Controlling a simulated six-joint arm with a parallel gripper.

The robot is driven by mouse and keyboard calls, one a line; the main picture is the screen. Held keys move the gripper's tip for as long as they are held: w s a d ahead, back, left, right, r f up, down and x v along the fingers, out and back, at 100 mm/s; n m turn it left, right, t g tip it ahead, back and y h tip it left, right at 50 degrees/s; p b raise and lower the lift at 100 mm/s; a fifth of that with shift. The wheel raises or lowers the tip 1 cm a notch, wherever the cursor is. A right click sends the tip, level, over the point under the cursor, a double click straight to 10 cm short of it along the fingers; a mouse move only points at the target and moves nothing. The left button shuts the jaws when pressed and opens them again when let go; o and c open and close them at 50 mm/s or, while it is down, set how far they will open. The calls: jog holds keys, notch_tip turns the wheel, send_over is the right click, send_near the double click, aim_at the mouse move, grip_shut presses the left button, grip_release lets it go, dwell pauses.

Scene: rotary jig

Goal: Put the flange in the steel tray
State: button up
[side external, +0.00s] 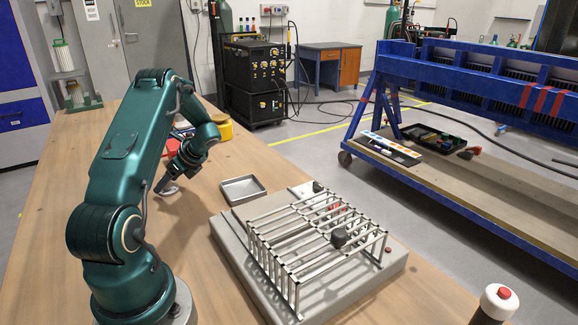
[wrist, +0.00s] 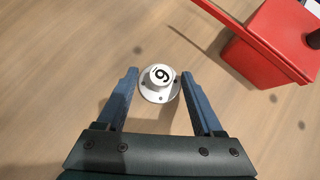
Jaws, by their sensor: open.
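The flange (wrist: 159,84) is a small silver disc with bolt holes and a raised hub marked with a dark numeral. It lies on the wooden table between the fingers of my gripper (wrist: 158,86), which are open on either side of it, with gaps showing. In the side view my gripper (side external: 167,184) points down at the flange (side external: 168,188), which is partly hidden. The steel tray (side external: 243,190) is a shallow, empty grey tray on the table, to the right of my gripper.
A red box-like thing (wrist: 268,45) with a long bar stands close to the flange at the upper right of the wrist view. A metal-rod jig (side external: 315,230) on a grey base is beside the tray. A yellow roll (side external: 224,129) lies behind my arm.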

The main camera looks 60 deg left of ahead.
grip_shut()
dwell(0.3)
